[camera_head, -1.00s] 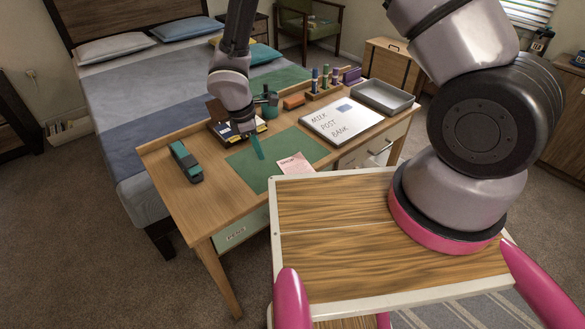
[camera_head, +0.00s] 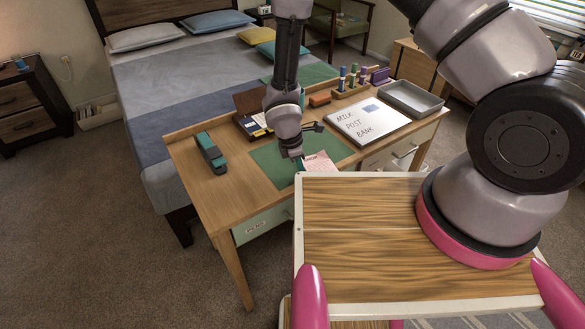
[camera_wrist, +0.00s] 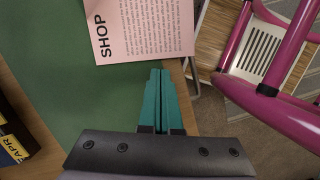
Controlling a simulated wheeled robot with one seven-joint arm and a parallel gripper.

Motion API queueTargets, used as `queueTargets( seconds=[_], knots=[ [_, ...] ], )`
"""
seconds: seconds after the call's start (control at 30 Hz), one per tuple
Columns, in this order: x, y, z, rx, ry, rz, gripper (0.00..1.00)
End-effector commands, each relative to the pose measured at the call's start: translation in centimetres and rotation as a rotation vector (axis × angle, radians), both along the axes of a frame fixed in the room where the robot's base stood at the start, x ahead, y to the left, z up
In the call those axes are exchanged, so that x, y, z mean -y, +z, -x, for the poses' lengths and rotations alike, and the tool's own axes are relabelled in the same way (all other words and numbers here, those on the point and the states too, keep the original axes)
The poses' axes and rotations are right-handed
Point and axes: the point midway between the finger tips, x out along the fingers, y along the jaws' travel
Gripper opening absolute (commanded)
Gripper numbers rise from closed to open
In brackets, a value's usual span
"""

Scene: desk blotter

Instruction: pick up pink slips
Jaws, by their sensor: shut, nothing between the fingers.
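A pink slip (camera_wrist: 150,28) with black print, including the word SHOP, lies on the green blotter (camera_wrist: 60,60) in the wrist view. In the head view the pink slip (camera_head: 321,162) shows at the blotter's front right, partly hidden behind my gripper. My gripper (camera_wrist: 161,72) is shut and empty, its teal fingertips pointing at the slip's lower edge near the desk's edge. In the head view my gripper (camera_head: 299,164) is over the blotter (camera_head: 272,163), beside the slip. I cannot tell how high the fingertips are above the desk.
A green stapler (camera_head: 211,153) lies at the desk's left. A whiteboard (camera_head: 367,121) reading MILK POST BANK and a grey tray (camera_head: 411,98) are at the right. A dark calendar item (camera_head: 253,126) stands behind the blotter. Pink bars (camera_wrist: 270,90) are close right of the fingers.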

Motion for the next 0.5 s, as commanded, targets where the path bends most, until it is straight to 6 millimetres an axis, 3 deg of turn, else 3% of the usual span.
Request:
queueTargets(
  seconds=[0.5],
  knots=[
    [1.11,0.04,-0.24,0.001,-0.002,0.002,0.0]
  ],
)
